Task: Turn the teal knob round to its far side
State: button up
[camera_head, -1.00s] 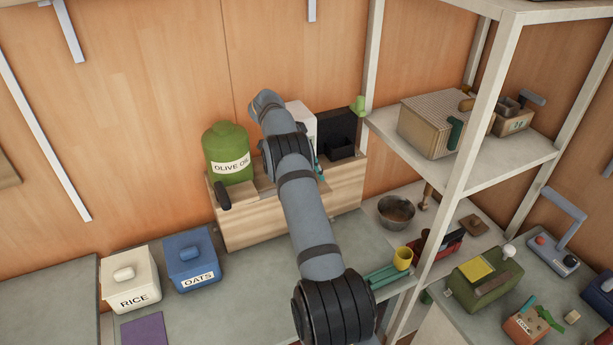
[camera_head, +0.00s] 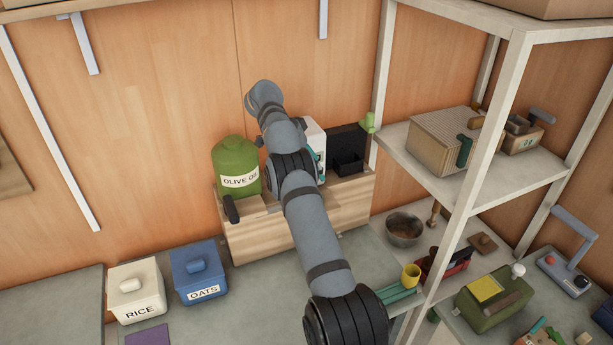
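A small teal part (camera_head: 321,167), which looks like the teal knob, shows at the right edge of a white box (camera_head: 315,135). The box stands on a wooden crate or ledge (camera_head: 345,205) against the wall. My grey arm crosses in front and covers the box's left part and most of its front, so I cannot tell which way the knob points. My gripper is hidden behind my arm, so its fingers and any contact with the knob are not visible.
A green olive oil jar (camera_head: 237,163) stands left of my arm, a black box-like holder (camera_head: 345,148) right of it. Rice (camera_head: 136,290) and oats (camera_head: 199,273) canisters sit on the counter. A white shelf post (camera_head: 470,190) rises at the right.

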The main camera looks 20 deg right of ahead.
jog(key=d+f+n, duration=0.1)
jog(key=f, duration=0.1)
jog(key=d+f+n+t, duration=0.1)
jog(key=f, duration=0.1)
jog(key=f+n, duration=0.2)
jog(key=f, duration=0.1)
jog(key=shift+s+d, duration=0.15)
jog(key=shift+d, duration=0.25)
dwell(0.6)
jog(key=shift+c, duration=0.9)
